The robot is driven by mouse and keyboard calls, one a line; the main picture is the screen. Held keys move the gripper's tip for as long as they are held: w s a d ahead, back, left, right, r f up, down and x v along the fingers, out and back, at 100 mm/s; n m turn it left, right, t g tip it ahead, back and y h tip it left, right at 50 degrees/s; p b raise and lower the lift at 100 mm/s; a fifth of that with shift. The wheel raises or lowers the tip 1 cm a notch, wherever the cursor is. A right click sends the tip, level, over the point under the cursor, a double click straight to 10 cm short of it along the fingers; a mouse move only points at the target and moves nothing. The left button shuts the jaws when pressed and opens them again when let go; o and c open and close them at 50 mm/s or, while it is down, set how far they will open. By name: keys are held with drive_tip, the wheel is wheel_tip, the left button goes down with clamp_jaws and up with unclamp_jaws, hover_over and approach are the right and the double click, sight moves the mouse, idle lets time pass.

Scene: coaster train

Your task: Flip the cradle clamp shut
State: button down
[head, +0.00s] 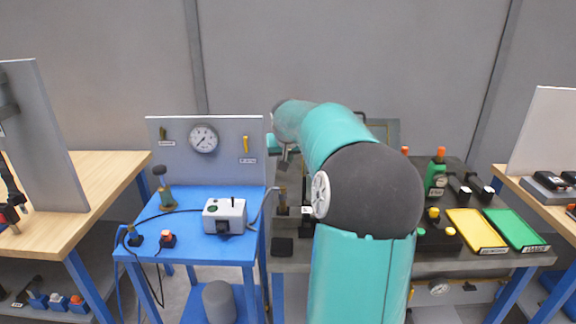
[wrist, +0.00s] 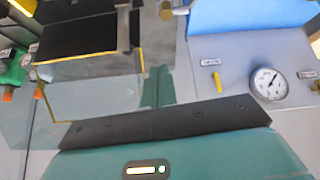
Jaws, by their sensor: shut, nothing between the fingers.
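My arm reaches forward over the grey bench and hides much of its middle. My gripper (head: 285,158) shows small at the far end of the arm, above the bench's left part, shut and empty. In the wrist view a teal body with a dark bolted bar fills the bottom; the fingertips are not clear there. A bent grey metal lever (head: 262,207) stands at the bench's left edge, beside dark fixture parts (head: 283,208). It may belong to the cradle clamp, but I cannot tell. The cradle is not clearly seen, and contact cannot be told.
A blue table (head: 190,250) at left holds a white box (head: 225,215) and cables, with a gauge (head: 203,138) on the panel behind. The gauge also shows in the wrist view (wrist: 267,84).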

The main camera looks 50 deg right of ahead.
drive_tip(key=s+d+m, duration=0.1)
drive_tip(key=s+d, duration=0.2)
drive_tip(key=d, duration=0.5)
drive_tip(key=shift+f, duration=0.35)
drive_tip(key=shift+w+f, duration=0.1)
drive_tip(key=x, duration=1)
drive_tip(key=shift+d, duration=0.15)
drive_tip(key=shift+r+t+h, duration=0.25)
drive_tip(key=shift+t+h, duration=0.05)
